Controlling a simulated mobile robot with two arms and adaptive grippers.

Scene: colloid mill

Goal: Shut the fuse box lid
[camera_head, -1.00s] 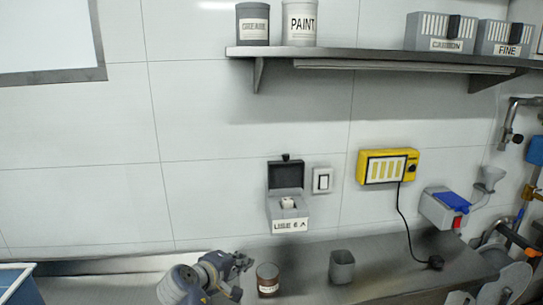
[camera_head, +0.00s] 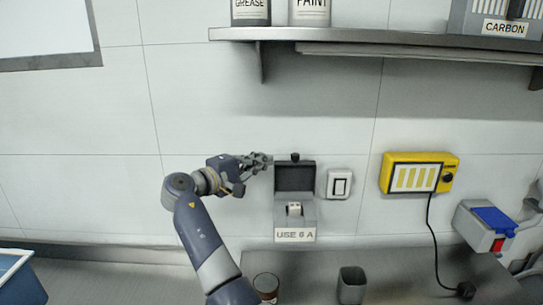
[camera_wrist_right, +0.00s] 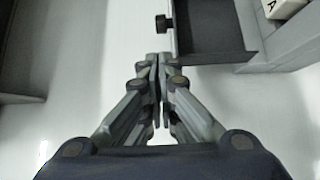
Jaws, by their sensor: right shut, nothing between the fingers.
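The grey fuse box (camera_head: 296,221) is mounted on the wall and labelled "USE 6 A". Its dark lid (camera_head: 295,177) stands open and upright above the box, with a small black knob (camera_head: 295,157) on its top edge. A white fuse (camera_head: 294,208) shows inside. My right gripper (camera_head: 268,161) is shut and empty, just left of the lid's upper left corner. In the right wrist view the shut fingertips (camera_wrist_right: 160,62) are close to the lid (camera_wrist_right: 212,35) and its knob (camera_wrist_right: 163,22); I cannot tell whether they touch. My left gripper is not in view.
A white switch (camera_head: 340,184) is right of the box, then a yellow panel (camera_head: 418,174) with a hanging cable. A shelf (camera_head: 350,44) runs above. Below, a grey cup (camera_head: 351,285) and a brown cup (camera_head: 266,286) stand on the counter.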

